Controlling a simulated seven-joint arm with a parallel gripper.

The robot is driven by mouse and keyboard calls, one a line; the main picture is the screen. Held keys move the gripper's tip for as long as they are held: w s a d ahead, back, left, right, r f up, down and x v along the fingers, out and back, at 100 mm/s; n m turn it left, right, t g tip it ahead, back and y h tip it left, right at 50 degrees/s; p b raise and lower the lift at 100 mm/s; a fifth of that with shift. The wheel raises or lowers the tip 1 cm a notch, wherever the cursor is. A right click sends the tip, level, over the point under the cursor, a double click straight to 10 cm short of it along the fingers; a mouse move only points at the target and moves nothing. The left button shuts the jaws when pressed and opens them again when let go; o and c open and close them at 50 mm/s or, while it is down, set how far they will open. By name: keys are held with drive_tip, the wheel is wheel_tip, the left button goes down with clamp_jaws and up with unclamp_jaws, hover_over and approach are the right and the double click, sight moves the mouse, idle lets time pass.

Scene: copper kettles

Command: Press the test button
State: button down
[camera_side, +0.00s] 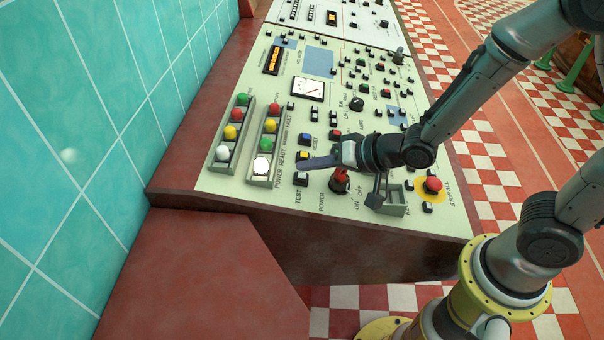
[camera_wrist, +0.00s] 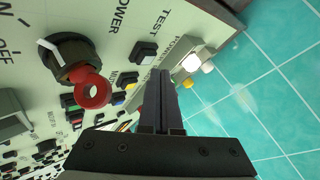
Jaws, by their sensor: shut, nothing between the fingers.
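The test button (camera_side: 300,179) is a small pale square key in a black frame, just above the TEST label on the cream control panel (camera_side: 240,200). In the wrist view the test button (camera_wrist: 144,53) lies beside the TEST lettering, up and left of the fingertips. My gripper (camera_side: 299,165) is shut and empty, its thin dark fingers pointing left over the panel near the button. In the wrist view my gripper (camera_wrist: 162,73) shows its two fingers together. The fingertips appear apart from the test button; their exact height above the panel is hard to tell.
A power knob (camera_side: 339,181) with a red ring sits right of the button. Yellow (camera_side: 303,155) and blue (camera_side: 305,140) buttons lie behind it. Lamp columns (camera_side: 257,171) stand to the left. A red emergency knob (camera_side: 433,184) is at right. The teal tiled wall (camera_side: 90,130) rises at left.

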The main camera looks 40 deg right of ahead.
drive_tip(key=shift+f, duration=0.15)
idle(0.6)
drive_tip(key=shift+f, duration=0.3)
drive_tip(key=shift+w+a+f, duration=0.1)
drive_tip(key=shift+f, duration=0.25)
idle(0.6)
drive_tip(key=shift+r, duration=0.8)
drive_tip(key=shift+s+d+r, duration=0.15)
drive_tip(key=shift+r, duration=0.65)
drive_tip(key=shift+s+d+r, duration=0.15)
drive_tip(key=shift+r, duration=0.7)
drive_tip(key=shift+s+d+r, duration=0.15)
drive_tip(key=shift+r, duration=0.65)
